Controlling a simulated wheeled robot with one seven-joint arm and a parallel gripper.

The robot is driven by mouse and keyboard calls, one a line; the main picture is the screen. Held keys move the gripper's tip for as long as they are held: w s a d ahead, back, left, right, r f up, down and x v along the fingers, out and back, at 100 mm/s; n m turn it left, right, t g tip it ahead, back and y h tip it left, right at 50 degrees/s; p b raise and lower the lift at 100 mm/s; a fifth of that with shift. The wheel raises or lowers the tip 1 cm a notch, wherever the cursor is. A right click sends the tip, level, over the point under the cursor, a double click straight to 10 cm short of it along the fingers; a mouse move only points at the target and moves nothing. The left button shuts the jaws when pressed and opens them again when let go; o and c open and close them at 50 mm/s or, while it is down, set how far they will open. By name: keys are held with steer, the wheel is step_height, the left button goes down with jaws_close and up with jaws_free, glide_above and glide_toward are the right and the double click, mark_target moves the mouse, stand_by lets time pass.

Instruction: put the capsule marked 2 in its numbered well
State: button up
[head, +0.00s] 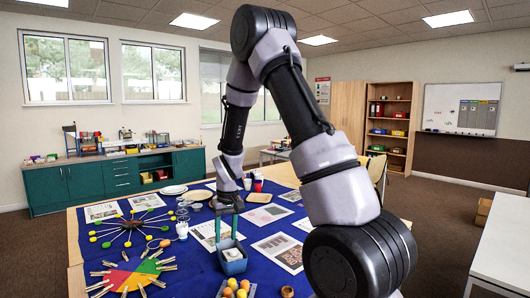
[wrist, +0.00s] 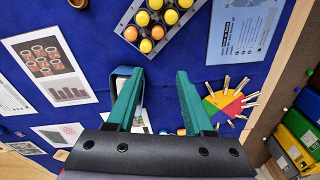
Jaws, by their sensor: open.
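A grey tray (wrist: 128,33) with round wells lies at the top of the wrist view, holding several yellow and orange capsules (wrist: 158,32). It also shows at the bottom edge of the head view, with its capsules (head: 243,284). No number can be read on any capsule or well, so I cannot tell which capsule is marked 2. My gripper (wrist: 154,76) is open, its two teal fingers apart with nothing between the tips. In the head view my gripper (head: 227,238) is above the blue cloth, by a blue-grey bin (head: 234,267). The left finger partly hides this bin in the wrist view.
A coloured wheel with clothespins (head: 128,277) and a spoked stick figure (head: 128,229) lie on the left of the table. Printed sheets (head: 281,250) and a small brown pot (head: 287,292) lie to the right. Cups (head: 182,229) stand behind. Blue cloth is bare between them.

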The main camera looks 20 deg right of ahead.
step_height(320, 180, up, 12)
steer(key=s+d+m+t, duration=0.1)
steer(key=s+d+t, duration=0.1)
steer(key=s+d+r+m+t, duration=0.1)
steer(key=s+r+m+t, duration=0.1)
steer(key=s+r, duration=0.8)
steer(key=s+d+r+m+t+y, duration=0.1)
steer(key=s+d+r+m+t, duration=0.1)
steer(key=s+r, duration=0.8)
steer(key=shift+s+r, duration=0.25)
steer(key=shift+s, duration=0.1)
